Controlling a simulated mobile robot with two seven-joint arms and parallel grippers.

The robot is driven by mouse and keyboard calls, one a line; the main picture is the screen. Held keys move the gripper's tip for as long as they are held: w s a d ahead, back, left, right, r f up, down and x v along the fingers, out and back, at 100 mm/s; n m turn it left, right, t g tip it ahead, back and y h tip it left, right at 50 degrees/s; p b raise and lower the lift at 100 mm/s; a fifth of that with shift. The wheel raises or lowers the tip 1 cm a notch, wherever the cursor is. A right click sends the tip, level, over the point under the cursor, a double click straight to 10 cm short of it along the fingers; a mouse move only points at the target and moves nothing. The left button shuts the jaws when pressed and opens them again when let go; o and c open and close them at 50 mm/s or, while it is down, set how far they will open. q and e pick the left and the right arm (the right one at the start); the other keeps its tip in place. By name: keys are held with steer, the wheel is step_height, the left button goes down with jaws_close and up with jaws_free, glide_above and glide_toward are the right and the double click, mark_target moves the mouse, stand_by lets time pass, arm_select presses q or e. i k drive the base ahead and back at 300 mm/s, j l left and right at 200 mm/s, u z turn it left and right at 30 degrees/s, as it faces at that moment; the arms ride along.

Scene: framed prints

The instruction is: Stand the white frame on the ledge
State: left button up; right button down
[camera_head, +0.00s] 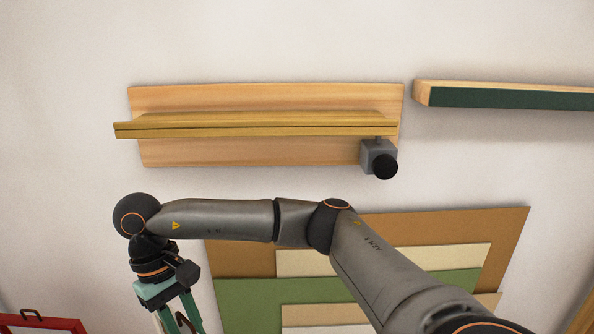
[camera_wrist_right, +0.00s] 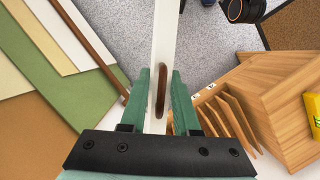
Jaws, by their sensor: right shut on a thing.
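The white frame (camera_wrist_right: 164,40) shows edge-on as a white strip in the right wrist view, with a brown slot or handle in it. My right gripper (camera_wrist_right: 161,95) is shut on this strip, with a green finger on each side. In the head view my right gripper (camera_head: 180,312) hangs at the lower left, below the ledge, pointing down; the frame is mostly out of that view. The wooden ledge (camera_head: 255,130) runs along a wooden back board on the wall and looks bare. My left gripper is not in view.
A grey block with a black knob (camera_head: 383,166) sits under the ledge's right end. A dark green-fronted shelf (camera_head: 510,98) is at right. Coloured panels (camera_head: 250,300) stand below. A red frame (camera_head: 45,324) is at lower left. A wooden box (camera_wrist_right: 275,95) stands beside several wooden slats.

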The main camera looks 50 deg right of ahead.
mark_target(275, 121)
steer(key=k+j+z, duration=0.1)
steer(key=z, duration=0.3)
steer(key=k+j+z, duration=0.15)
steer(key=z, duration=0.25)
steer(key=j, duration=0.1)
